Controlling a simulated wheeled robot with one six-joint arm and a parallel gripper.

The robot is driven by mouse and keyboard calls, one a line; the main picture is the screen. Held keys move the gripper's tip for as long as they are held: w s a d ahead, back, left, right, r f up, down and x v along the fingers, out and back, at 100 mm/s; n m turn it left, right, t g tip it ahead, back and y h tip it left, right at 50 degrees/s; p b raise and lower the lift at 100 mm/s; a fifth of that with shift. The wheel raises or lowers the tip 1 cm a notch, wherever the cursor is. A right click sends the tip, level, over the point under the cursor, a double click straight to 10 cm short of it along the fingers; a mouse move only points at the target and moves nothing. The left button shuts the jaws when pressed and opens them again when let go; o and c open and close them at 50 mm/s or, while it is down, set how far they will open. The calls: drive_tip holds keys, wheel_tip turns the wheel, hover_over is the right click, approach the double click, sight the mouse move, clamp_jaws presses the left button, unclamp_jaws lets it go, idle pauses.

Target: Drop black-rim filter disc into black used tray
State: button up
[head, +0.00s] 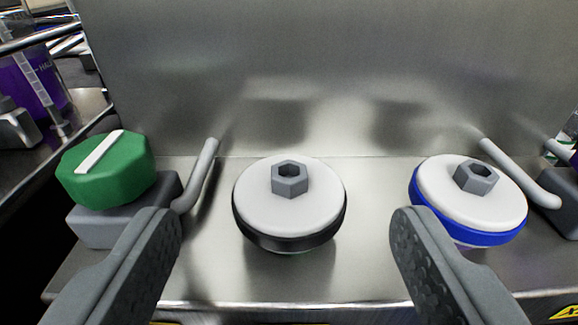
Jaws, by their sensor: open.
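The black-rim filter disc (255,212) has a white top and a grey hex nut (290,179) at its centre. It sits upright on the steel surface in the middle of the head view. My gripper (285,218) is open, with one grey finger to the left and one to the right of the disc. Both fingers are apart from the disc, and nothing is between them except the view of it. What lies under the disc is mostly hidden. I do not see the black used tray.
A blue-rim disc (500,205) with a hex nut is at the right, close to my right finger. A green octagonal knob (125,178) on a grey block stands at the left. A steel wall (330,60) rises behind. Two grey bent handles (203,170) flank the discs.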

sight(288, 196)
drive_tip(key=shift+w+f, duration=0.2)
drive_tip(key=shift+w, duration=1.05)
drive_tip(key=shift+w+f, duration=0.2)
drive_tip(key=shift+w, duration=1.05)
drive_tip(key=shift+c, duration=0.2)
drive_tip(key=c, duration=1)
drive_tip(key=shift+r, duration=0.1)
wheel_tip(288, 196, up, 10)
drive_tip(key=shift+f, duration=0.1)
